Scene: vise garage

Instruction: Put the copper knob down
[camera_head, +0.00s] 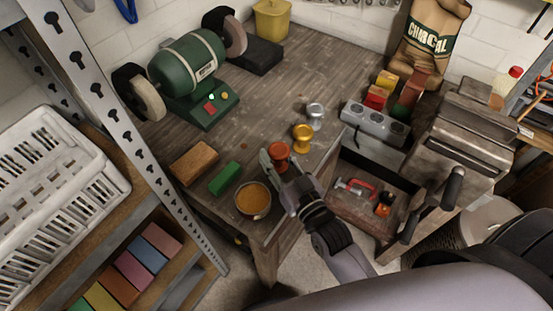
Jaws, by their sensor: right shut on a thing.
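The copper knob (279,152) is at the front edge of the wooden workbench (255,100), near its middle. My right gripper (276,163) reaches in from the lower right and is shut on the copper knob. The fingers partly cover the knob's lower part, so I cannot tell whether it touches the bench top. A gold knob (302,135) and a silver knob (315,112) stand on the bench behind and to the right of the copper one. My left gripper is not in view.
A round tin of orange-brown material (253,198), a green block (224,179) and a brown block (194,163) lie left of my gripper. A green bench grinder (188,68) stands behind. A grey three-socket block (376,124) sits to the right. The bench middle is clear.

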